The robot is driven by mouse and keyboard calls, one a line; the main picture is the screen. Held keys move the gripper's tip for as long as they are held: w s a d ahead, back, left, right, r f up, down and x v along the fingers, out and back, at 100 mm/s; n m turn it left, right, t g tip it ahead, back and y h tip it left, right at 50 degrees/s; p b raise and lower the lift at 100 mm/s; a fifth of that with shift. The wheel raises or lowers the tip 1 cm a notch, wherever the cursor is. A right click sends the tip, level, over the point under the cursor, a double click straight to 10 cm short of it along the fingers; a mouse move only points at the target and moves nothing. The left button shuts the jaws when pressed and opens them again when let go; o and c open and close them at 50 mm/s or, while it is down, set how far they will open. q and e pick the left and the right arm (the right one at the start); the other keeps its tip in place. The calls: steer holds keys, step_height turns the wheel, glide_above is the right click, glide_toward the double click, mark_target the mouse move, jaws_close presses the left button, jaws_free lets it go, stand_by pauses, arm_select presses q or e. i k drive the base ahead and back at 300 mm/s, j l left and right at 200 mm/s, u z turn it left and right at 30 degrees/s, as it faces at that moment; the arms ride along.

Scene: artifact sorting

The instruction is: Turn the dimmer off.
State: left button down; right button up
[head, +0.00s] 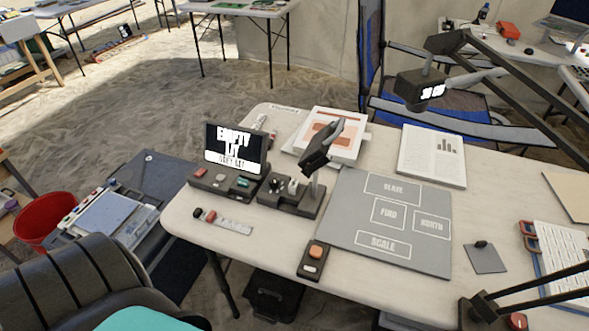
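No part is clearly labelled as the dimmer, and I cannot tell which control it is. A small dark box with a round orange knob (316,250) sits at the table's front edge. A black lamp base (480,314) stands at the front right, with a red round part (517,321) beside it. Its arm leaves the picture at the right, and a lamp head (416,90) with a bright white face hangs over the table's back. A small grey plate with a black knob (481,245) lies right of the grey mat. Neither of my grippers is in view.
The grey mat (345,235) has marked fields including SLATE, FIND, NORTH and SCALE. A blue chair (465,122) stands behind.

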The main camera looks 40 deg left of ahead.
mark_target(274, 182)
steer(key=i+j+u, duration=0.15)
steer(key=u, duration=0.2)
steer(key=i+j+u, duration=0.1)
steer(key=u, duration=0.25)
steer(key=i+u, duration=0.35)
steer(key=k, duration=0.1)
